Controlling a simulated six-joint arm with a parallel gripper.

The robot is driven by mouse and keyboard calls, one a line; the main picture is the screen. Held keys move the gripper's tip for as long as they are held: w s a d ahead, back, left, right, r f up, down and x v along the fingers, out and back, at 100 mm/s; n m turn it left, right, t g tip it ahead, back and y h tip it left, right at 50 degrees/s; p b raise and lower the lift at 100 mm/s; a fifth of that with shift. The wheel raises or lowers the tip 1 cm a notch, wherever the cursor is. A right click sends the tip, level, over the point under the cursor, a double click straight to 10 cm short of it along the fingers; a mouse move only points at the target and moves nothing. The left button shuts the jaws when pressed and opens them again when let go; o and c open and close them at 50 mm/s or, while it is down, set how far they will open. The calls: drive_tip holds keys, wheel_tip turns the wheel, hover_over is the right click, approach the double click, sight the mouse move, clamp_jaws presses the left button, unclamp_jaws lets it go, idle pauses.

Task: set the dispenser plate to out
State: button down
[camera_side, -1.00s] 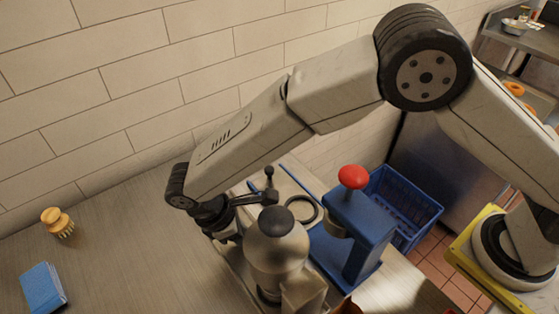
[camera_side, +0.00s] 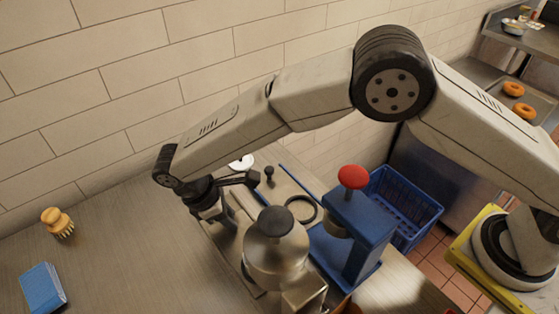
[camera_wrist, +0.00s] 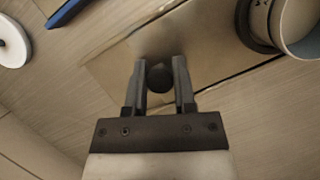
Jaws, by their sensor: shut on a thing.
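In the wrist view a dark round knob (camera_wrist: 160,78) sits between the tips of my gripper (camera_wrist: 160,82), whose fingers are shut on it. The knob stands over a flat tan plate (camera_wrist: 112,74) that I take for the dispenser plate. In the side view my gripper (camera_side: 254,179) reaches right, low over the counter, and a black knob (camera_side: 269,171) shows at its tips. The contact is hard to see there. The steel dispenser (camera_side: 275,258) with a black top stands just in front, and part of it shows in the wrist view (camera_wrist: 300,25).
A blue press (camera_side: 358,235) with a red knob (camera_side: 352,177) and a dark ring (camera_side: 301,208) are to the right. A white disc (camera_side: 241,162) lies behind my gripper. A blue crate (camera_side: 405,205) is beyond. A brush (camera_side: 57,222) and blue sponge (camera_side: 43,288) lie left, with clear counter between.

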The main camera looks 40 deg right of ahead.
drive_tip(key=shift+w+a+r, duration=0.1)
drive_tip(key=shift+w, duration=2.85)
drive_tip(key=c, duration=0.6)
unclamp_jaws()
drive_tip(key=shift+w, duration=0.1)
drive_tip(key=shift+o, duration=0.9)
drive_tip(key=s+v, duration=0.1)
drive_tip(key=v, duration=0.6)
drive_tip(key=shift+w+r, duration=0.3)
drive_tip(key=shift+w, duration=0.1)
